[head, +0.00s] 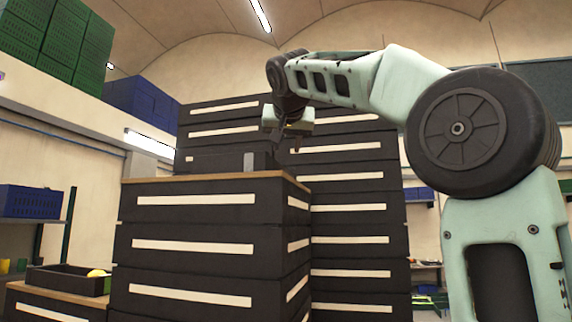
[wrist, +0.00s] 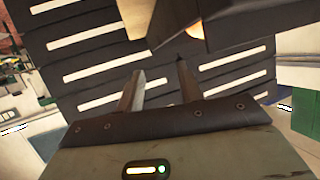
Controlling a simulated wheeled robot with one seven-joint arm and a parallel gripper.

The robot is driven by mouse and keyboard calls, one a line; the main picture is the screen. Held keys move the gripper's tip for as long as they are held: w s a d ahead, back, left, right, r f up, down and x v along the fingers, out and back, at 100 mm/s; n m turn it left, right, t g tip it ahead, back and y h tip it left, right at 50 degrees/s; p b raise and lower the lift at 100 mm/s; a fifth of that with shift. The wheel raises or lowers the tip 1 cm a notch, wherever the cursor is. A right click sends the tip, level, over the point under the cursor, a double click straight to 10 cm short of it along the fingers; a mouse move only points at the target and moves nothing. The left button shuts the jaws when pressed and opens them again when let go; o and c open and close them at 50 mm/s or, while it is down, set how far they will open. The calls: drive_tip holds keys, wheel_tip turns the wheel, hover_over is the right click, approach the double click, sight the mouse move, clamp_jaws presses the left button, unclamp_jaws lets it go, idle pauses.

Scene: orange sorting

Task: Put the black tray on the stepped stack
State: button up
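The stepped stack is made of black drawer units with pale strips. Its middle block (head: 195,230) has a wooden top, and a taller block (head: 355,210) stands behind. A black tray-like box (head: 215,160) with a small grey patch sits on the middle block's wooden top. My gripper (head: 286,146) is above the right end of that top, to the right of the box, small and dark there. In the wrist view my gripper (wrist: 158,82) has its fingers apart, with nothing seen between them. Pale-striped drawer fronts (wrist: 98,42) lie beyond the fingers.
A low block (head: 50,308) at lower left carries a dark open tray (head: 52,279) with a yellow fruit (head: 97,273). A blue crate (head: 30,201) sits on a shelf at left. Green crates (head: 65,40) and blue crates (head: 143,102) are high at upper left.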

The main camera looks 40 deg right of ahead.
drive_tip(key=shift+v, duration=1.5)
